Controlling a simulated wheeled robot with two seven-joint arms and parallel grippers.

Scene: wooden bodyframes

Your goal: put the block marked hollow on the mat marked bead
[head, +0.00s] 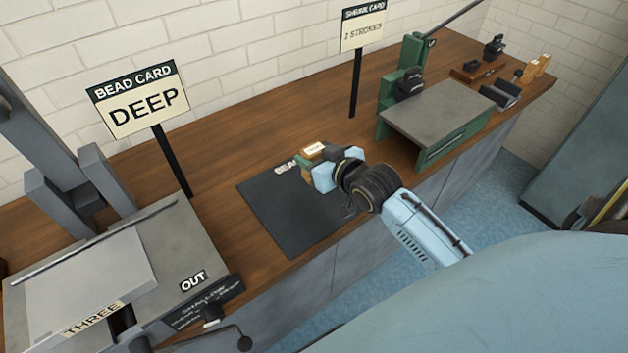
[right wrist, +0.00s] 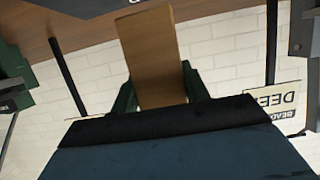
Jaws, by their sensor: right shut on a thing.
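My right gripper (head: 309,163) is shut on a wooden block (head: 313,148) over the far right part of the dark mat (head: 285,220). The block has a pale label on top, too small to read. In the right wrist view the block (right wrist: 155,60) is a plain tan slab between the green fingers (right wrist: 157,92). The mat's white lettering begins "BEA"; the rest is hidden behind the gripper and block. I cannot tell whether the block touches the mat. My left gripper is not in view.
A grey machine (head: 90,260) marked OUT and THREE stands left of the mat. A Bead Card sign (head: 137,97) reads DEEP. A green press with a grey table (head: 440,112) stands to the right, and wooden blocks (head: 537,66) stand at the far right.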

